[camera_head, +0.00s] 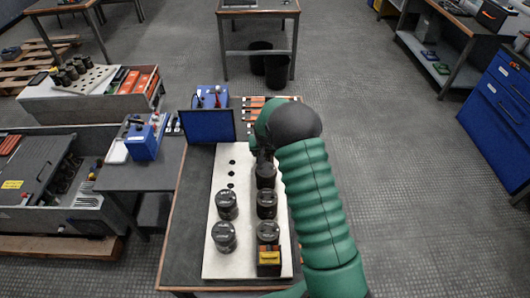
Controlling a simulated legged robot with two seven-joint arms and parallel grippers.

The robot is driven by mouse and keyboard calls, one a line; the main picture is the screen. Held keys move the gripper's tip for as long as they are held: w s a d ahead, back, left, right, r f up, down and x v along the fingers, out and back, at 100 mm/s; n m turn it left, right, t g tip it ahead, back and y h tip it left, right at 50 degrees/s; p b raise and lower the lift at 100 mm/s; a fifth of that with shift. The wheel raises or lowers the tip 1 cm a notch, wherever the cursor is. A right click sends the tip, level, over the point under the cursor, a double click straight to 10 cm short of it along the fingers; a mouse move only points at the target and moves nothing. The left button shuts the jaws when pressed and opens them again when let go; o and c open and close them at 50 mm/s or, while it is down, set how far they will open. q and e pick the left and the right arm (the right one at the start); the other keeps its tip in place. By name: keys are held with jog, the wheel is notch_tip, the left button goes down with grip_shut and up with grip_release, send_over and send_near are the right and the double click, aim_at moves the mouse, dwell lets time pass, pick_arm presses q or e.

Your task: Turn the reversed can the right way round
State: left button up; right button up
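Several dark cylindrical cans stand upright on a white board (218,265) on the bench in front of me. The left column has two cans, a farther one (227,205) and a nearer one (223,238). The right column has a far can (266,178), a middle can (266,205) and a near can (267,232). I cannot tell which can is reversed. My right gripper (262,157) points down at the far can in the right column. My arm hides its fingertips, so their opening and any contact are unclear. My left gripper is out of view.
Several empty holes (231,172) show in the board's far left part. A blue panel (208,125) stands behind the board. A side table with a blue device (147,138) is left.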

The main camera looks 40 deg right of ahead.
jog(key=o, duration=0.5)
jog(key=shift+r, duration=0.1)
jog(key=shift+c, duration=0.2)
